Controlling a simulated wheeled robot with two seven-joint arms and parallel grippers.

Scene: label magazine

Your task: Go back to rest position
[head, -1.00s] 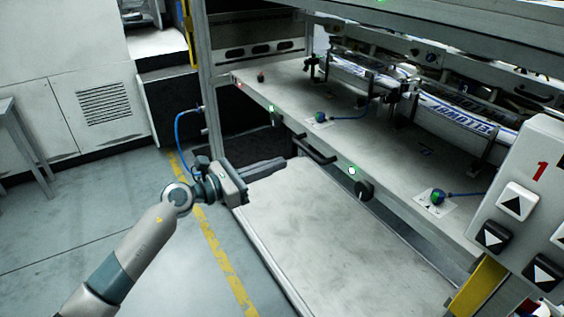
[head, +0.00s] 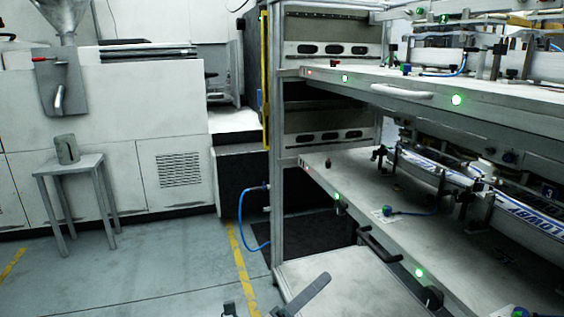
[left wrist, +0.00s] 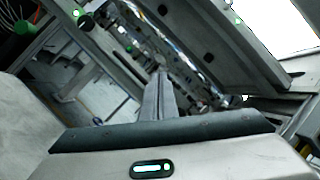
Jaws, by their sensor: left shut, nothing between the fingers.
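My left gripper (head: 322,280) shows at the bottom edge of the head view, in front of the label magazine's lower part. The fingers look clear of the rack in the head view. My right gripper is in neither view.
The rack has an upper shelf (head: 500,112) and a lower shelf (head: 350,187) with a dark handle (head: 378,243). A pale surface (head: 350,285) lies below. The floor (head: 150,270) between is clear.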

